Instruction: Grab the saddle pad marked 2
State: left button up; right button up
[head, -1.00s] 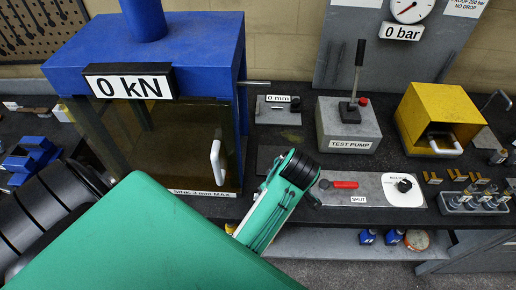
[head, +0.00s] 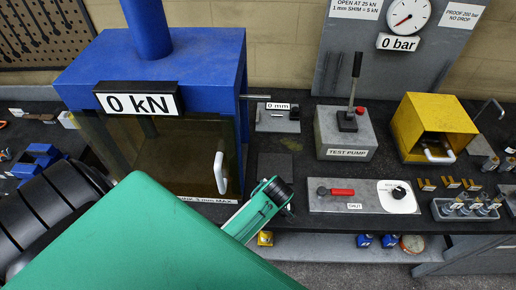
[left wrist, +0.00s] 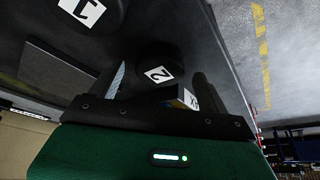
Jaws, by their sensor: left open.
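In the left wrist view, a dark round pad marked 2 (left wrist: 158,70) stands on a black surface, just beyond my left gripper (left wrist: 160,88). The gripper is open, and the pad shows in front of its mouth with no contact visible. Another dark round pad marked 1 (left wrist: 88,12) is farther up and left, cut by the top edge. The fingers are dark and hard to separate from the background. My right gripper is not in view.
A blue press (head: 205,62) with a glass front stands left. A grey test pump (head: 345,135), a yellow box (head: 432,125) and a valve panel (head: 330,197) stand on the black bench. A small box with a partly hidden label (left wrist: 187,98) is close to my gripper.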

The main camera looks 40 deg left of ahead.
pick_arm(q)
jog(key=shift+w+f, duration=0.1)
jog(key=shift+f, duration=0.2)
jog(key=shift+c, duration=0.2)
jog(key=c, duration=1.1)
jog(key=shift+o, duration=0.2)
jog(key=shift+r, duration=0.1)
